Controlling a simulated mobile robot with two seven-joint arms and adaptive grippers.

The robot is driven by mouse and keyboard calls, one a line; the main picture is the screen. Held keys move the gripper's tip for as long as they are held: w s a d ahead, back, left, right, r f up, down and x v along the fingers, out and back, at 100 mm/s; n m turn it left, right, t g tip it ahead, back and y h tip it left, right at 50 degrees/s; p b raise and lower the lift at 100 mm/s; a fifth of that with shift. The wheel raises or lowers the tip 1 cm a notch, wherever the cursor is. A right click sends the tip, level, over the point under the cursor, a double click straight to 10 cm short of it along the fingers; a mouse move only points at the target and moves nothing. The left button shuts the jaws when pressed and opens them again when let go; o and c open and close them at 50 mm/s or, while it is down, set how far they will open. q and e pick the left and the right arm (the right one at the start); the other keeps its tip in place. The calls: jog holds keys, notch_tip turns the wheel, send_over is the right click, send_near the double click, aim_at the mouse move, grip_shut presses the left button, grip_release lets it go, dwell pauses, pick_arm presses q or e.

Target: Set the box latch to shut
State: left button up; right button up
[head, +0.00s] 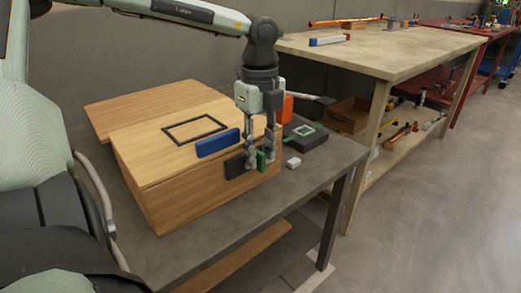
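A wooden box (185,200) stands on a grey table, with its lid down as far as I can see. A blue block (217,143) sits at its front top edge. A dark piece (234,166) and a small green piece (262,161) are at the box's near right side; they look like the latch, but I cannot be sure. My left gripper (260,160) points down there, its fingertips on either side of the green piece. Whether they press on it is not clear, and the fingers hide part of the latch area. My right gripper is not in view.
A black rectangular outline (194,130) is on the box top. A wooden board (150,100) is behind the box. Right of my gripper are an orange block (287,108), a dark device (305,137) and a small white block (293,162). A higher workbench (390,55) stands beyond.

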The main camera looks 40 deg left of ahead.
pick_arm(q)
notch_tip(320, 180, up, 12)
dwell(0.5)
dwell(0.5)
